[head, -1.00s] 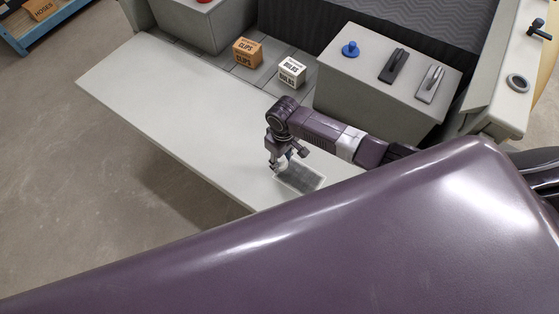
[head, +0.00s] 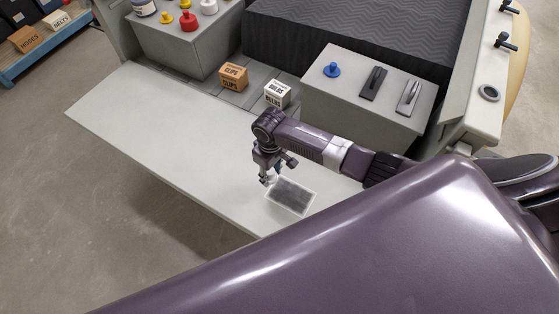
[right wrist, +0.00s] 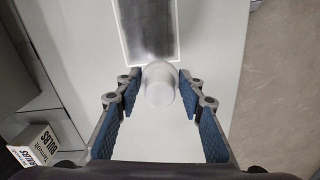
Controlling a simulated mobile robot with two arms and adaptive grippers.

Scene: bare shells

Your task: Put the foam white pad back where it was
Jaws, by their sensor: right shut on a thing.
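In the right wrist view the blue-padded fingers of the right gripper (right wrist: 160,80) are shut on a white, round-topped piece (right wrist: 160,88), which seems to be the foam white pad. Its underside is hidden, so I cannot tell whether it touches the board. The dark rectangle also shows just beyond it (right wrist: 150,28). My left gripper is not in view.
An orange clips box (head: 233,77) and a white bulbs box (head: 277,95) stand behind the board. A grey block (head: 345,108) carries a blue knobbed piece (head: 332,69) and two handled tools. Red and yellow knobbed pieces stand back left. The board's left part is clear.

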